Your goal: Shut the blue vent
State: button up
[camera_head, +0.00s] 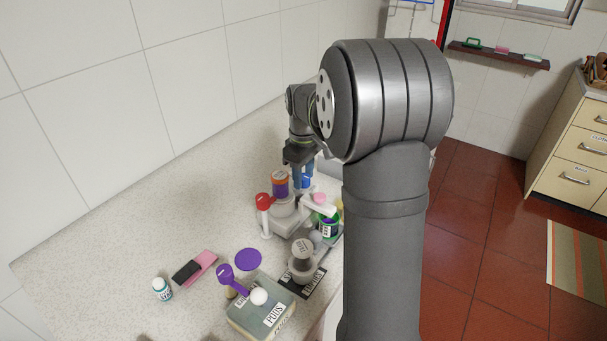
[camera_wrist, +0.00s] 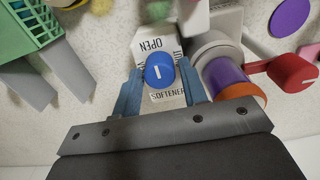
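The blue vent knob (camera_wrist: 159,70) is round with a short white line. It sits on a white plate (camera_wrist: 146,36) marked OPEN at the top and SOFTENER at the bottom of the wrist view; lettering at the knob's sides is partly hidden. The line is nearly upright in the picture, on the OPEN side. My gripper (camera_wrist: 160,82) is open, with one blue finger at the left and one at the right of the knob and small gaps between. In the head view my gripper (camera_head: 302,178) is low over the far end of the counter; the knob cannot be told apart there.
A grey pipe with a purple and orange band (camera_wrist: 232,82) and a red handle (camera_wrist: 292,72) stand close right of my gripper. A green basket-like part (camera_wrist: 28,30) is at left. Nearer on the counter are a purple lever (camera_head: 232,280) and a pink-black block (camera_head: 195,268).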

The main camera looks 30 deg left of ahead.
jog(key=shift+f, duration=0.1)
jog(key=c, duration=0.7)
jog(key=shift+m, duration=0.4)
jog(key=m, duration=0.3)
jog(key=shift+m, duration=0.4)
jog(key=m, duration=0.4)
jog(key=shift+w, duration=0.1)
jog(key=m, duration=0.9)
jog(key=shift+d, duration=0.1)
jog(key=shift+m, duration=0.3)
